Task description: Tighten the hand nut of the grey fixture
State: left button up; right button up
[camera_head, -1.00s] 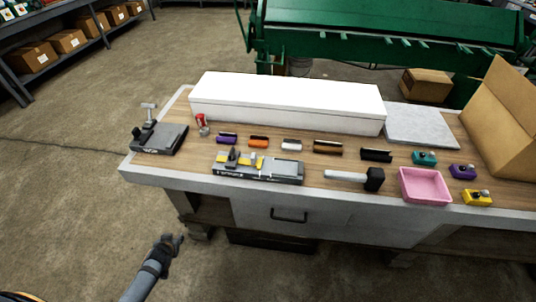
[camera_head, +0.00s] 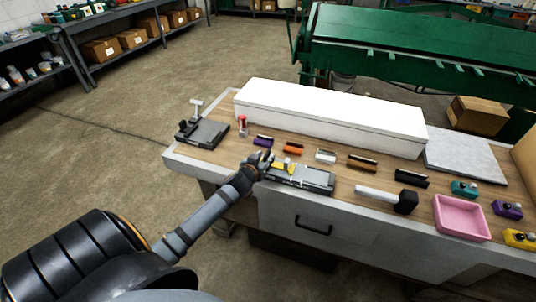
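A dark grey fixture (camera_head: 204,133) sits at the table's left end, with an upright T-shaped post (camera_head: 196,107) at its back left. A second grey fixture (camera_head: 310,181), with yellow parts (camera_head: 290,167) on top, lies at the front edge near the middle. My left gripper (camera_head: 262,158) is at the left end of this second fixture and covers part of it. The gripper is small and dark here; I cannot tell whether its fingers are open or touching anything. No hand nut shows clearly. My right gripper is not in view.
A long white box (camera_head: 330,115) stands behind a row of small coloured pieces. A red can (camera_head: 242,122) stands behind the gripper. A black-headed hammer (camera_head: 404,202) and a pink tray (camera_head: 462,217) lie to the right. Bare wood (camera_head: 230,151) separates the two fixtures.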

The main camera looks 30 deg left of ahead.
aim_at(266, 154)
pick_arm(q)
jog(key=x, duration=0.3)
jog(key=shift+w+f, duration=0.1)
jog(key=shift+w, duration=0.1)
grip_shut()
